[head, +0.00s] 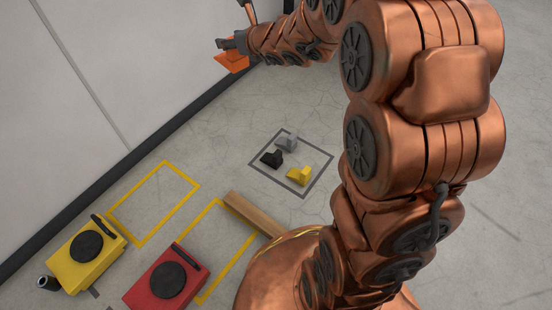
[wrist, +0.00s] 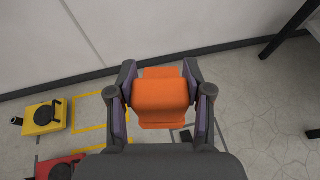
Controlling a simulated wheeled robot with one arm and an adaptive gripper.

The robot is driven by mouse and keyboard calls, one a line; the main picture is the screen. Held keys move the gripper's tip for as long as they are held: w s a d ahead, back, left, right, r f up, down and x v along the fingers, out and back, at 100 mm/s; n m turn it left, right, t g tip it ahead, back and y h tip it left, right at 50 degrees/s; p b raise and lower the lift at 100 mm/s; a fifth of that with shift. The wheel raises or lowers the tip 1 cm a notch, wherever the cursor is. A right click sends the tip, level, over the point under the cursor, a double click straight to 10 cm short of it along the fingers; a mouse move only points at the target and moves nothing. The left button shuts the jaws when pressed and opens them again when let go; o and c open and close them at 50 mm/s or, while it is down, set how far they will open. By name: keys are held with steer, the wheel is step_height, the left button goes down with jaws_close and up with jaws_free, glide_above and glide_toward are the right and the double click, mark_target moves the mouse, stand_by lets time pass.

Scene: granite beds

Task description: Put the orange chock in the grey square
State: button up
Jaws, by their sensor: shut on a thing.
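The orange chock (wrist: 160,97) is held between the two fingers of my gripper (wrist: 160,92) in the wrist view. In the head view the orange chock (head: 233,62) shows at the top, beside the wall, with my gripper (head: 230,46) around it. It is up off the floor. The grey square (head: 306,192) is an outline on the floor near the middle of the head view. Inside it lie a black chock (head: 271,159), a grey chock (head: 286,144) and a yellow chock (head: 299,175). In the wrist view the chock and gripper hide most of the square.
A yellow machine (head: 85,258) and a red machine (head: 166,282) stand at the lower left. Two yellow outlines (head: 137,244) are on the floor near them. A wooden beam (head: 253,213) lies below the grey square. The wall (head: 100,60) runs along the left.

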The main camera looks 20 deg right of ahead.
steer(key=shift+n+g+y, duration=0.3)
steer(key=shift+n+y, duration=0.3)
steer(key=w+f, duration=0.1)
steer(key=w, duration=0.1)
steer(key=w+f+b, duration=0.1)
steer(key=w+f, duration=0.1)
steer(key=shift+w, duration=0.2)
steer(key=w+d+f+n+y+b, duration=0.1)
steer(key=w+d+f+b, duration=0.15)
steer(key=d+f, duration=0.45)
steer(key=w+d+f+b, duration=0.1)
steer(key=w+d+f, duration=0.4)
steer(key=f, duration=0.5)
steer(key=s+d+f+b, duration=0.1)
steer(key=s+d+f, duration=0.5)
steer(key=f, duration=0.4)
steer(key=s+d+f+b, duration=0.1)
steer(key=s+d+f, duration=0.45)
steer(key=f, duration=0.35)
steer(key=s+d+f+b, duration=0.1)
steer(key=s+d+f, duration=0.5)
steer(key=f, duration=0.4)
steer(key=shift+g+y, duration=0.3)
steer(key=f+b, duration=0.1)
steer(key=f, duration=0.2)
steer(key=f+b, duration=0.2)
steer(key=f, duration=0.1)
steer(key=w+d+f+b, duration=0.1)
steer(key=f, duration=0.3)
